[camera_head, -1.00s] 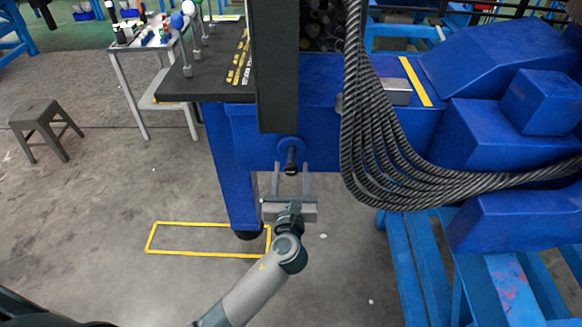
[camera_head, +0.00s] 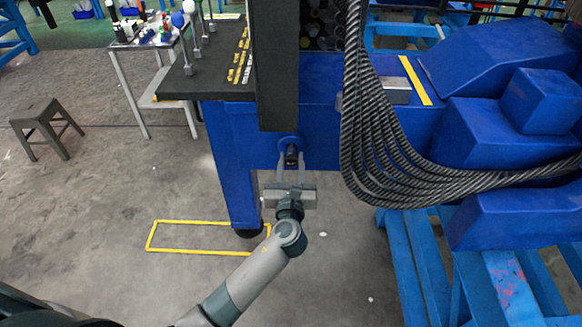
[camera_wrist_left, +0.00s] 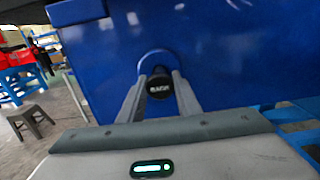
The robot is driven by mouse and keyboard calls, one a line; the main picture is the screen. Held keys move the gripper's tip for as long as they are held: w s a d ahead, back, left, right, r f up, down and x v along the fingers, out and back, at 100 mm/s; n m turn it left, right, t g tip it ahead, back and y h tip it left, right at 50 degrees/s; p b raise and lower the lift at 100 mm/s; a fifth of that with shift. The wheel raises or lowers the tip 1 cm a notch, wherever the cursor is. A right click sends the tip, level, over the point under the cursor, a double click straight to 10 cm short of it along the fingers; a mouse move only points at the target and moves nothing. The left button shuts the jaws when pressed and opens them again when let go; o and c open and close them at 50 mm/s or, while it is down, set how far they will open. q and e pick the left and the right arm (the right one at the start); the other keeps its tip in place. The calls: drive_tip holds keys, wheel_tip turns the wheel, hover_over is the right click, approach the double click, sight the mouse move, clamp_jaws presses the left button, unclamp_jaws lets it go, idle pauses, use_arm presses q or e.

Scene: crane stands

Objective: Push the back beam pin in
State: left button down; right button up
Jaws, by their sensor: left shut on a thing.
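The beam pin (camera_head: 291,159) is a dark round-ended pin in a blue round collar (camera_head: 290,143) on the face of the blue beam (camera_head: 325,150). My left gripper (camera_head: 291,160) comes from below, with its two fingers on either side of the pin and shut on it. In the left wrist view the pin's black end (camera_wrist_left: 159,86), with small white lettering, sits between the fingertips. How deep the pin sits in the beam is hidden by the fingers. My right gripper is in neither view.
A dark upright post (camera_head: 277,70) stands just above the pin. A bundle of grey cables (camera_head: 375,140) hangs close on the right. A blue leg (camera_head: 235,170) stands at left. A blue pallet frame (camera_head: 430,260) is at lower right. The floor below is mostly clear.

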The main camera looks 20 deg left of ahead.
use_arm(q)
drive_tip(key=shift+x, duration=1.2)
drive_tip(key=shift+s+r, duration=0.1)
drive_tip(key=shift+r, duration=0.05)
drive_tip(key=c, duration=1.4)
unclamp_jaws()
drive_tip(key=shift+o, duration=0.5)
drive_tip(key=shift+f, duration=0.2)
drive_tip(key=b+v, duration=0.4)
drive_tip(key=v, duration=1.3)
